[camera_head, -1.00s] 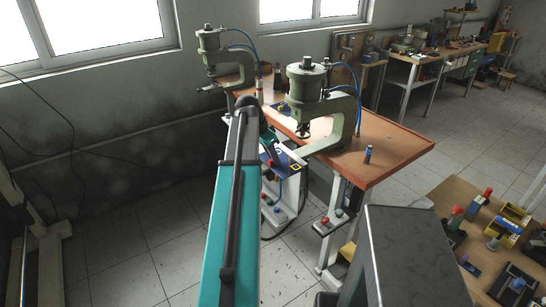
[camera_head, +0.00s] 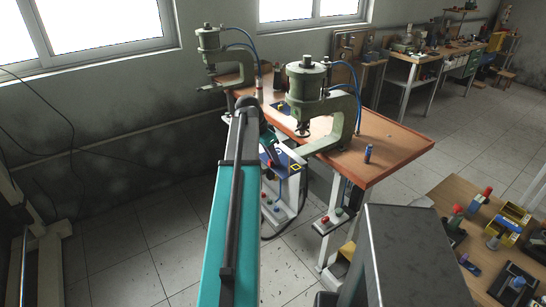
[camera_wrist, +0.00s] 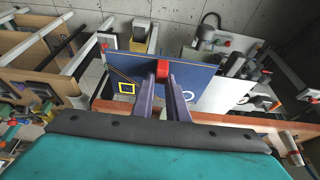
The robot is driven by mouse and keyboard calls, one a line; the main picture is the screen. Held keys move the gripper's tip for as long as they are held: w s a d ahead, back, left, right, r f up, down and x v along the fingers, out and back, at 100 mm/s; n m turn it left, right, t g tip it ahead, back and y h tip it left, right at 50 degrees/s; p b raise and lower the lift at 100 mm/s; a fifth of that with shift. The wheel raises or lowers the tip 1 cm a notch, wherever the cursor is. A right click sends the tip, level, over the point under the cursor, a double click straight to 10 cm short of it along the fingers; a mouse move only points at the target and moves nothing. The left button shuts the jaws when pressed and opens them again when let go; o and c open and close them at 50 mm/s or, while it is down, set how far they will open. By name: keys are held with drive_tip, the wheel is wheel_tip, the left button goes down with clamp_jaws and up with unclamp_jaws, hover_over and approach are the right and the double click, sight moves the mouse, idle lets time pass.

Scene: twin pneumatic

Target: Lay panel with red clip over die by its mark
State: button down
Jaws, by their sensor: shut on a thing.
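A blue panel (camera_wrist: 188,72) spans the middle of the wrist view. It carries a red clip (camera_wrist: 161,68), a yellow square mark (camera_wrist: 126,88) and a white ring mark (camera_wrist: 216,96). My gripper (camera_wrist: 165,78) is shut on the red clip, with its fingers over the panel. In the head view the panel (camera_head: 286,158) shows only in part, beyond my teal arm and below the nearer press; its yellow square faces me. I cannot make out the die clearly; my arm, the panel and the press frames hide parts of the work area.
Two pale green presses, the nearer (camera_head: 306,80) and the farther (camera_head: 210,40), stand on an orange-topped bench (camera_head: 390,146). A blue cylinder (camera_head: 368,153) stands near the bench's front edge. A wooden table (camera_head: 463,193) with several small parts is at right.

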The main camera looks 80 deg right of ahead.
drive_tip(key=c, duration=1.7)
unclamp_jaws()
drive_tip(key=shift+o, duration=0.2)
drive_tip(key=shift+r, duration=0.1)
drive_tip(key=b+v, duration=0.3)
drive_tip(key=v, duration=1)
drive_tip(key=shift+r, duration=0.3)
